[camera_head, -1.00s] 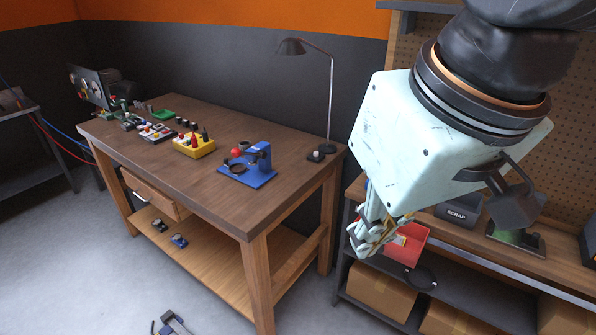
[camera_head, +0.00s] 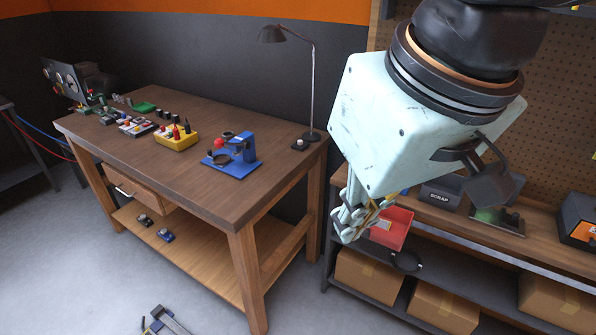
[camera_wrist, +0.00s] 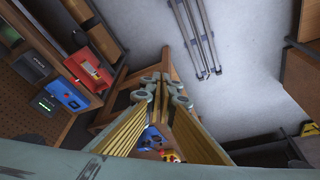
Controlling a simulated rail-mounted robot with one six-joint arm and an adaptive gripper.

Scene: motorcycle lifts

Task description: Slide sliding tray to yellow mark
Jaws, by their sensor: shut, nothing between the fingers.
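My gripper (camera_head: 346,232) hangs in the air in front of the right-hand shelf in the head view, pointing down. In the wrist view its fingers (camera_wrist: 163,80) meet at the tips, shut and empty. I cannot clearly tell which thing is the sliding tray. A red open tray (camera_head: 391,228) is on the shelf just right of the gripper, partly covered by it; a red container also shows in the wrist view (camera_wrist: 88,68). A yellow mark cannot be made out.
A wooden workbench (camera_head: 150,158) on the left bears a blue fixture (camera_head: 235,160), a yellow block (camera_head: 176,139) and a lamp (camera_head: 312,90). A metal railed frame (camera_head: 168,320) lies on the floor. Cardboard boxes (camera_head: 368,275) fill the lower shelf. The floor between is mostly clear.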

